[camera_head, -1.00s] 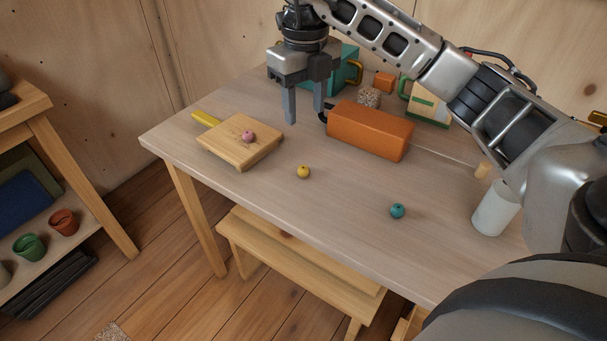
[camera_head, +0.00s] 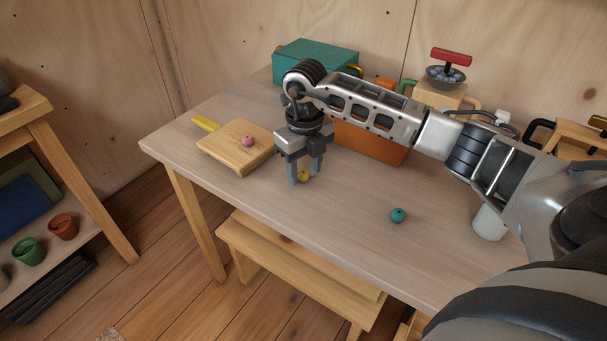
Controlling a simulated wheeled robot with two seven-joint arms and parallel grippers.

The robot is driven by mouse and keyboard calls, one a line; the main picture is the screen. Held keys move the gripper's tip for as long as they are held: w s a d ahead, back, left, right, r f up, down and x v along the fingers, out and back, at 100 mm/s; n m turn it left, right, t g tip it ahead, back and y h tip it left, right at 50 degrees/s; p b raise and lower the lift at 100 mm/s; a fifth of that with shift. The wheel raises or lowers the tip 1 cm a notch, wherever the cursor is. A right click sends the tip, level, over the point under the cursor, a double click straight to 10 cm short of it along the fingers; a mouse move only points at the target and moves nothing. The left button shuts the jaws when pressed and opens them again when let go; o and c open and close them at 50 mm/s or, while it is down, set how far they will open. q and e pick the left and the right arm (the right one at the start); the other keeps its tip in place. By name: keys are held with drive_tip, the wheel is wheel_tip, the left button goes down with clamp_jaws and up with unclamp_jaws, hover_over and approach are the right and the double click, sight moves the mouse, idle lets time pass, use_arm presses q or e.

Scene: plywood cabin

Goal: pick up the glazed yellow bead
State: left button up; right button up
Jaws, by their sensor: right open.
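The glazed yellow bead (camera_head: 304,177) lies on the table, partly hidden by my right gripper. My right gripper (camera_head: 304,179) points down at the bead, its fingers apart. The bead shows between the two fingers, and the gap down to the tabletop is small. I cannot tell whether the fingers touch it. My left gripper is not in view.
A pink bead (camera_head: 248,141) sits on a wooden board (camera_head: 226,151) to the left. A teal bead (camera_head: 397,215) lies to the right on bare tabletop (camera_head: 345,215). An orange block (camera_head: 372,146) stands behind my right arm. A white cylinder (camera_head: 488,224) stands at the right, partly hidden. A teal box (camera_head: 318,58) is at the back.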

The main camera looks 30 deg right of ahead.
drive_tip(key=shift+f, duration=0.4)
clamp_jaws()
drive_tip(key=shift+r, duration=0.15)
